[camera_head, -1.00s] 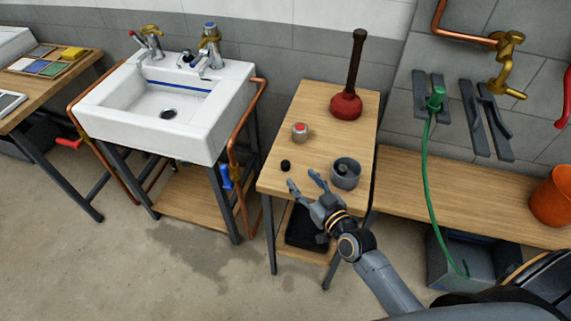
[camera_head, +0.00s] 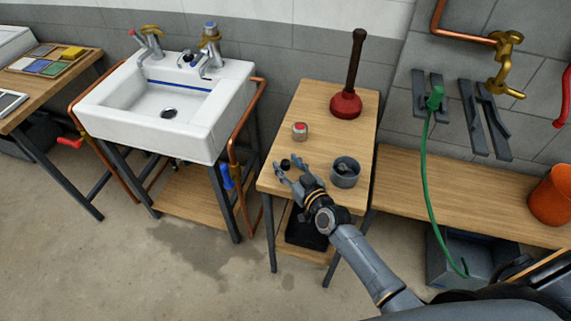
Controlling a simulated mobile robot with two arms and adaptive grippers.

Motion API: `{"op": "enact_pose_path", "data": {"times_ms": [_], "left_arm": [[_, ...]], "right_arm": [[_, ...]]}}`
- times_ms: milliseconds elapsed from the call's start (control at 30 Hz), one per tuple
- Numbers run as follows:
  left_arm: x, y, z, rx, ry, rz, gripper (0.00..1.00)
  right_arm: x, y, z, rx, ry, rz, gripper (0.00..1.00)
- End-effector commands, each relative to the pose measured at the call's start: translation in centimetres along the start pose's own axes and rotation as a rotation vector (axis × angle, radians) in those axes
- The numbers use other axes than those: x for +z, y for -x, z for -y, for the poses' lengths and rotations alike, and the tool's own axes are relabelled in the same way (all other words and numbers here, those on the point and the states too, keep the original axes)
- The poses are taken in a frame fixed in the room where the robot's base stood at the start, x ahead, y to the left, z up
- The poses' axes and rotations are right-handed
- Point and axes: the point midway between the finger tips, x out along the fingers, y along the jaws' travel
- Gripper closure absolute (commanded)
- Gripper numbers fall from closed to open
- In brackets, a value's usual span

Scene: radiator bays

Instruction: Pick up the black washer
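The black washer (camera_head: 285,164) is a small dark round piece on the wooden table (camera_head: 355,110), near its left edge. My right gripper (camera_head: 286,168) comes in from the lower right over the table's front part. Its two fingers are spread apart, one tip to the left of the washer and the other to its right. The washer shows between the fingertips; I cannot tell whether either finger touches it. My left gripper is not in view.
A grey cup (camera_head: 345,173) stands close to the right of my gripper. A small pot with a red top (camera_head: 300,131) and a plunger (camera_head: 347,104) stand farther back. A white sink (camera_head: 215,130) is at the left.

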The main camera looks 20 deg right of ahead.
Motion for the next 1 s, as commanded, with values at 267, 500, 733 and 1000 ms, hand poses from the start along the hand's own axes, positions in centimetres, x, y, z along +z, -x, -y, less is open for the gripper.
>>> {"op": "enact_pose_path", "data": {"times_ms": [267, 500, 733, 1000], "left_arm": [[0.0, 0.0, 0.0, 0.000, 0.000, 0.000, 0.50], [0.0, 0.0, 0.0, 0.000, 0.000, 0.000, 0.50], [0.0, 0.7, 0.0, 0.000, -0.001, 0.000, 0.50], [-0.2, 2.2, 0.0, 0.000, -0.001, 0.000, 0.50]], "right_arm": [[0.0, 0.0, 0.0, 0.000, 0.000, 0.000, 0.92], [-0.1, 0.0, 0.0, 0.000, 0.000, 0.000, 0.92], [-1.8, 0.3, 0.1, 0.000, -0.003, -0.003, 0.92], [-6.7, 4.0, 1.6, 0.002, -0.006, -0.002, 0.92]]}}
